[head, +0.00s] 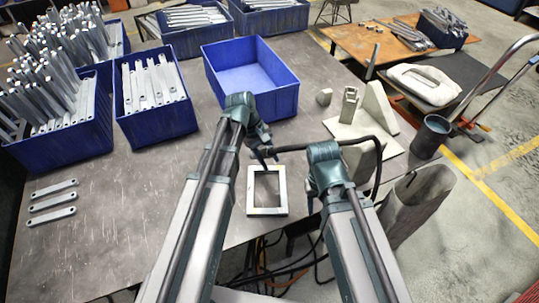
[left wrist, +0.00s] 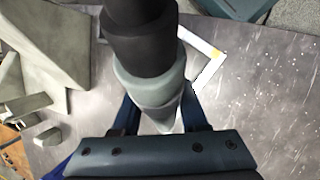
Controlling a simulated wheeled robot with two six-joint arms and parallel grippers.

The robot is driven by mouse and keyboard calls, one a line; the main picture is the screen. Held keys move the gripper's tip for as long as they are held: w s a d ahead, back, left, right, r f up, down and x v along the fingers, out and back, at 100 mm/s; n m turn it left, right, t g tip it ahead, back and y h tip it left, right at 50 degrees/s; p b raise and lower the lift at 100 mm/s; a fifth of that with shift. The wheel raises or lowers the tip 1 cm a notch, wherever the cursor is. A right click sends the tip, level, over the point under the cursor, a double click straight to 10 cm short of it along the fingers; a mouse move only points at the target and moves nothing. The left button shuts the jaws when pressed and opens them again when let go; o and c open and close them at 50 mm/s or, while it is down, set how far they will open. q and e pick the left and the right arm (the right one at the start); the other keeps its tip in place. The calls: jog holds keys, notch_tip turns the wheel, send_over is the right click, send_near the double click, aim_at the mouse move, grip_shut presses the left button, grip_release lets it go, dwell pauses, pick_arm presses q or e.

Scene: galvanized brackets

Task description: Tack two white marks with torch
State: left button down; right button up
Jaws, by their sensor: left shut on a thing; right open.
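The torch (head: 292,148) has a dark handle and a black cable that curves off to the right. My left gripper (head: 263,158) is shut on it, above the far edge of a pale rectangular frame (head: 254,190). In the left wrist view the torch's black and grey body (left wrist: 145,70) stands between the fingers of my left gripper (left wrist: 163,122). Part of the frame (left wrist: 205,68) shows behind it, with a small yellowish spot; the torch hides the rest. I cannot make out white marks. My right gripper (head: 315,201) is open and empty, right of the frame.
Blue bins of galvanized brackets (head: 152,85) fill the table's far left, beside an empty blue bin (head: 250,72). Three loose brackets (head: 52,202) lie at the left. Grey blocks on a plate (head: 375,115) stand at the right.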

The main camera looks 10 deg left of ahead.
notch_tip(320, 180, down, 6)
jog(key=b, duration=0.6)
jog(key=shift+f, duration=0.15)
jog(key=shift+f+b, duration=0.35)
jog(key=shift+b, duration=0.1)
dwell(2.6)
jog(key=shift+r, duration=0.1)
notch_tip(320, 180, up, 6)
jog(key=p, duration=0.6)
dwell(0.5)
